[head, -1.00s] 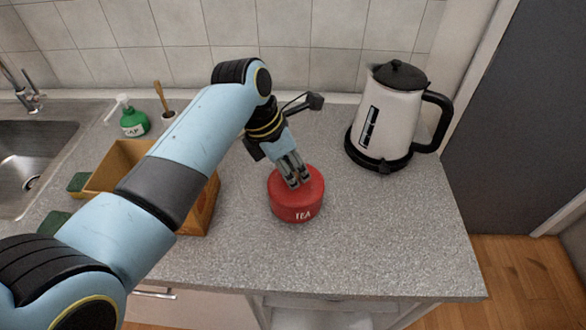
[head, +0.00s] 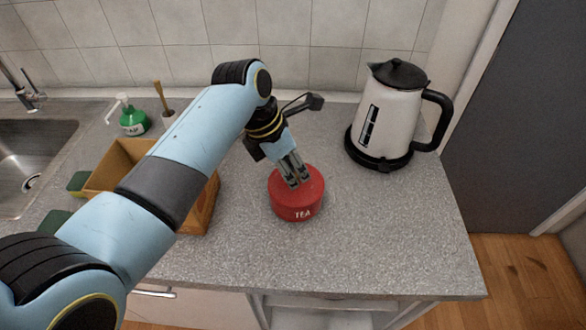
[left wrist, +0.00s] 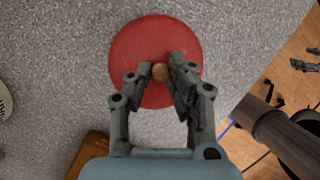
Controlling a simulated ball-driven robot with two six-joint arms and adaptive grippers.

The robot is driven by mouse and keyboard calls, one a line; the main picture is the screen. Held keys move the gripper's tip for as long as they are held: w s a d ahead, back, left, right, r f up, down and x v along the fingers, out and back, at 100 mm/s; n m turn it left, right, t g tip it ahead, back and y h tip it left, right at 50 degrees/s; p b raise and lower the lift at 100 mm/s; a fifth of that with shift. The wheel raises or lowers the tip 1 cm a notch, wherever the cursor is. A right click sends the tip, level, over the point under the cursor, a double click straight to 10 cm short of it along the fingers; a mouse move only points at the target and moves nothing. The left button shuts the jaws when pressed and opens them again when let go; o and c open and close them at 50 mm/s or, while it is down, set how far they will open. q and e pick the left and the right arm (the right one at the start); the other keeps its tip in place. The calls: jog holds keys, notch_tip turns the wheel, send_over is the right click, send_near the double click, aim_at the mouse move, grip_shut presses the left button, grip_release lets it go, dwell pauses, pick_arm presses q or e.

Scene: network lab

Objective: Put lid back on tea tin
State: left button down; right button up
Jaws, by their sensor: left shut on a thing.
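A red tea tin (head: 297,210) with the word TEA on its side stands upright on the grey counter. Its red lid (head: 312,181) is on top of it, and in the left wrist view the lid (left wrist: 138,45) shows as a red disc. My left gripper (head: 294,182) points down at the middle of the lid. In the left wrist view its fingers (left wrist: 161,68) are shut on the small tan knob (left wrist: 160,72) of the lid. Whether the lid is fully seated all round is hard to tell. My right gripper is not in view.
A white kettle (head: 391,122) with a black base stands at the back right. A wooden box (head: 112,160) is left of the tin, partly behind my arm. A green soap bottle (head: 132,122) and a sink (head: 40,150) are further left. The counter right of the tin is clear.

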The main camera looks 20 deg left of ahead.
pick_arm(q)
jog(key=c, duration=0.7)
grip_release()
jog(key=shift+o, duration=0.2)
jog(key=shift+r, duration=3.55)
jog(key=shift+c, duration=0.4)
grip_shut()
jog(key=shift+f, duration=0.15)
